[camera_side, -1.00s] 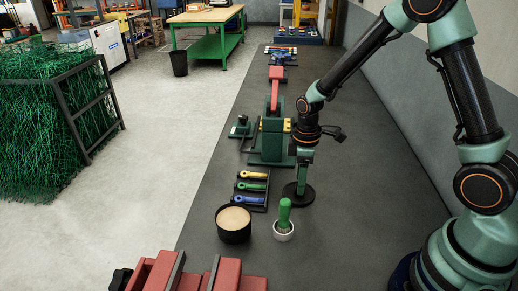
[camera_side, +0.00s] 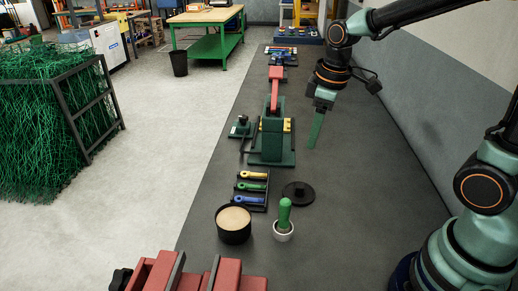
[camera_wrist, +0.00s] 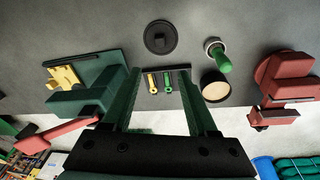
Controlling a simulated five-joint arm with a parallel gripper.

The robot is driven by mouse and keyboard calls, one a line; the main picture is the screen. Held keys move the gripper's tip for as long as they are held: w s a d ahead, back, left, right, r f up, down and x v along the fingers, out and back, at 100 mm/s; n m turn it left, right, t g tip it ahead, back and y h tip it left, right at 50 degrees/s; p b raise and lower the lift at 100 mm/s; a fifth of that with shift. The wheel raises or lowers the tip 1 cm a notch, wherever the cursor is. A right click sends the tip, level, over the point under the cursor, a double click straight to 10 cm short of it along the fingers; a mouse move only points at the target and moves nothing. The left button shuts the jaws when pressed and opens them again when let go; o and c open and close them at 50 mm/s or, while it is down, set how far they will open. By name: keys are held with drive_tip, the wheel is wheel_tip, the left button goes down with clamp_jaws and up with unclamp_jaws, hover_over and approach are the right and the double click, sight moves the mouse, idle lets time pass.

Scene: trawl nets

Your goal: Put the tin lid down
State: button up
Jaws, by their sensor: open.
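The tin lid (camera_side: 299,193), a flat black disc with a small raised grip, lies on the dark grey surface in the side view. It also shows in the wrist view (camera_wrist: 160,37), flat and clear of the fingers. My gripper (camera_side: 315,146) is raised above and beyond the lid, apart from it. Its two green fingers (camera_wrist: 165,128) are spread with nothing held between them in the wrist view. A black round tin (camera_side: 233,226) with a pale tan content stands open to the left of the lid.
A white cup (camera_side: 284,232) with a green-handled tool stands just in front of the lid. A rack (camera_side: 252,189) of coloured-handled tools lies to its left. A green press with a red lever (camera_side: 272,135) stands behind. The surface right of the lid is clear.

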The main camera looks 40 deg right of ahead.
drive_tip(key=s+r+m+t, duration=0.3)
drive_tip(key=s+r+m, duration=0.2)
drive_tip(key=s+m, duration=0.1)
drive_tip(key=shift+s+a+r+t, duration=0.35)
drive_tip(key=shift+s+t, duration=0.05)
drive_tip(key=shift+s, duration=0.2)
